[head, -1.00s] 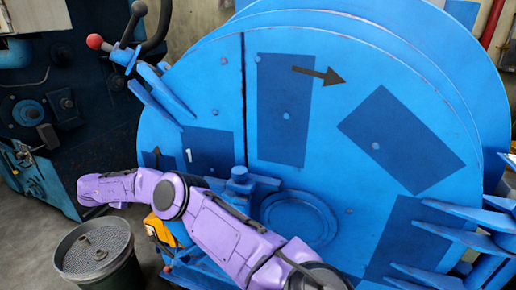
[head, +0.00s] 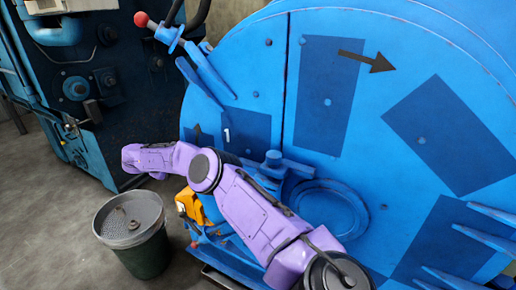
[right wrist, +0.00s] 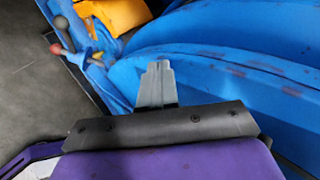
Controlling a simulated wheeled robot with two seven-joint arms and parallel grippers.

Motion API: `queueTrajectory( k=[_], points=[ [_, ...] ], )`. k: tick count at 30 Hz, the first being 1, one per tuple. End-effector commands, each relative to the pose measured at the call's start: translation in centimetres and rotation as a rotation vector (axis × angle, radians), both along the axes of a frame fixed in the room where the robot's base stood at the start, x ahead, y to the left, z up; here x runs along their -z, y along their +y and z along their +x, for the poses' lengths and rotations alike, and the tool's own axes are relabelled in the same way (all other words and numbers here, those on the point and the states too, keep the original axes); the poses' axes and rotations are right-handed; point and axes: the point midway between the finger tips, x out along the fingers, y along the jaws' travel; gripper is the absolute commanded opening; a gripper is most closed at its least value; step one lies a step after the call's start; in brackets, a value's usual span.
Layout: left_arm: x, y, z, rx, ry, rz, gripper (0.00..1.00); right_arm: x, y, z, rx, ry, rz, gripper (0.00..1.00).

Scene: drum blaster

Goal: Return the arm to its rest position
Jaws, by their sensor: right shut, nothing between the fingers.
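My right arm (head: 250,210) is purple and reaches in from the lower right of the head view, in front of the blue drum machine (head: 260,85). Its forearm bends toward the left. My right gripper does not show clearly in the head view. In the right wrist view, my right gripper (right wrist: 157,82) has its grey fingers together, with nothing between them. The blue machine casing (right wrist: 230,65) lies beyond and to the right of the fingers. My left gripper is in neither view.
An orange part (head: 190,207) sits low beside the arm. A red-knobbed lever (head: 141,19) is at the upper left. Open concrete floor (head: 50,220) lies at the left.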

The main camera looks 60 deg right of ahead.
Motion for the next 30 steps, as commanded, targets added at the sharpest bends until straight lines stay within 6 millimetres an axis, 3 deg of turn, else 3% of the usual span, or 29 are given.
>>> queueTrajectory(
  k=[3,12,18,26,30],
  points=[
    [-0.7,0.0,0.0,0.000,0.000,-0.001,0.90,-0.7,4.0,0.6,-0.016,0.001,0.006,0.00],
    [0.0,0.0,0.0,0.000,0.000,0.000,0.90,-5.5,9.6,0.7,-0.016,0.004,0.009,0.00],
    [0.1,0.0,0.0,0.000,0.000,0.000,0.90,-6.5,10.7,0.6,-0.013,0.006,0.010,0.00],
    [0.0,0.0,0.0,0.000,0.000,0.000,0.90,-6.9,10.4,1.4,-0.051,-0.022,-0.028,0.00],
    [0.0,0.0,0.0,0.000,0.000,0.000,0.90,-3.3,12.6,2.4,-0.373,0.079,-0.241,0.00]
  ],
)
